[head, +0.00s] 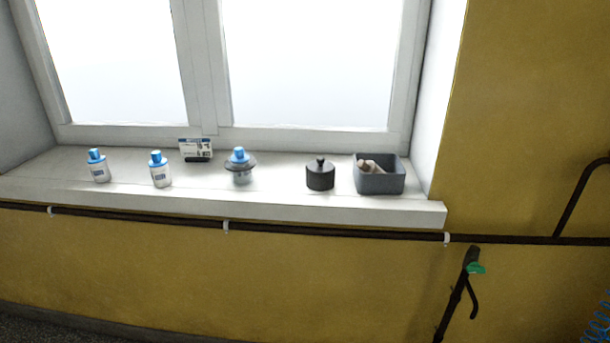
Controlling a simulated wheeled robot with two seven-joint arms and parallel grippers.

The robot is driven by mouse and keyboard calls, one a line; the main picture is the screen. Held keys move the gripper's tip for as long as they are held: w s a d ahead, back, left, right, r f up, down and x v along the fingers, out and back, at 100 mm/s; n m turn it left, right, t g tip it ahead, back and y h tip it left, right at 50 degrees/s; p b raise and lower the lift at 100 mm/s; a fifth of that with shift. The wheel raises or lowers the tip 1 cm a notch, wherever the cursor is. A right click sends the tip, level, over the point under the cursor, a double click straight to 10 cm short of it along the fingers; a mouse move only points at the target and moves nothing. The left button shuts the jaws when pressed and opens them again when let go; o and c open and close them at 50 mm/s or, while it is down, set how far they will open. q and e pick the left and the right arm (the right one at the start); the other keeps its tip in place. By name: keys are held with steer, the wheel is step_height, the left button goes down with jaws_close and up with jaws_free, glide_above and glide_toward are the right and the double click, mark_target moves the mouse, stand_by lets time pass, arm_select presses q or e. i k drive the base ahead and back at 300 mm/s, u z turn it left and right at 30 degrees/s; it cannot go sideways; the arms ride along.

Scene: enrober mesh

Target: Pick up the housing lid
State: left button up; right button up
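I cannot identify a housing lid for certain in the head view. The only lid-like shape is the knobbed top of a dark round pot (320,175), which stands upright on the windowsill, left of a grey bin. Neither of my grippers shows in this view.
On the white windowsill (330,208) stand two blue-capped bottles (98,167) (160,170), another blue-capped item (239,168) with a dark ring around it, a small card (196,149) and the grey bin (380,183) with items inside. A dark pipe (340,231) runs below.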

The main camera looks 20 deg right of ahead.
mark_target(319, 173)
steer(key=u, duration=0.45)
steer(key=i, duration=0.55)
steer(key=u, duration=0.25)
